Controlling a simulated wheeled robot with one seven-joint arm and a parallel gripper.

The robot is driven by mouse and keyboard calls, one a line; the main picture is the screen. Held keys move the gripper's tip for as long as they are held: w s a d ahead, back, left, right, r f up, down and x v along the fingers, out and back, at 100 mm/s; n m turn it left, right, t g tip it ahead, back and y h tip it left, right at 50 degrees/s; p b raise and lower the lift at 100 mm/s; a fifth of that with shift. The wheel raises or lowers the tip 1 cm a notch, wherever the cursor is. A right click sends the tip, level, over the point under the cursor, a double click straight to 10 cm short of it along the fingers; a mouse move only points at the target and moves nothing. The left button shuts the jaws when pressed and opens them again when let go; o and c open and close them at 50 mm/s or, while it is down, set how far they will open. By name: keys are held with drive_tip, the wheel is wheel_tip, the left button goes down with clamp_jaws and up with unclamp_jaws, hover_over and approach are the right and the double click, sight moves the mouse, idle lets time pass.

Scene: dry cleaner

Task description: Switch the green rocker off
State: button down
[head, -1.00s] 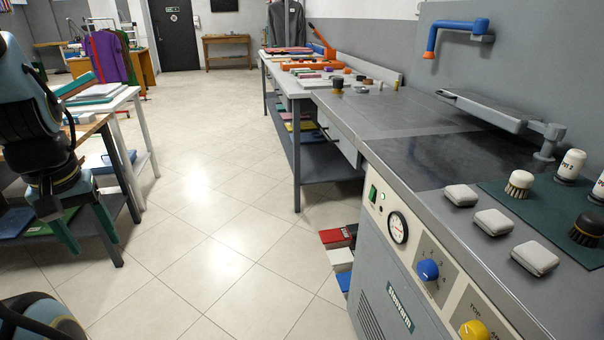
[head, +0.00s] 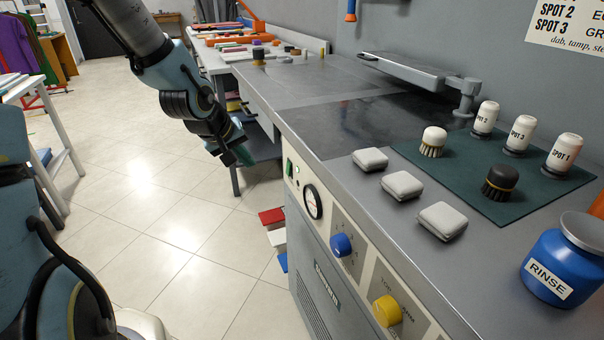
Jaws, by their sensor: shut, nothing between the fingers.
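The green rocker (head: 289,168) sits on the cream front panel of the grey machine (head: 316,275), at the panel's far end, above and left of the round gauge. It is small here, and I cannot tell which way it is tilted. A small lit lamp (head: 297,170) shows beside it. A gap shows between the fingertips and the rocker.
The panel also carries a gauge (head: 313,202), a blue knob (head: 341,245) and a yellow knob (head: 388,310). Grey pads (head: 402,185), brushes and bottles stand on the worktop above. Red and white boxes (head: 272,217) lie on the floor. The tiled floor left of the machine is open.

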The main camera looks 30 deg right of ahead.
sight(288, 168)
drive_tip(key=shift+s+d, duration=0.1)
drive_tip(key=shift+d, duration=0.35)
drive_tip(key=w+d+f, duration=0.2)
drive_tip(key=d+f, duration=0.6)
drive_tip(key=shift+w+d+f, duration=0.3)
drive_tip(key=shift+f, duration=0.05)
drive_tip(key=shift+f, duration=0.1)
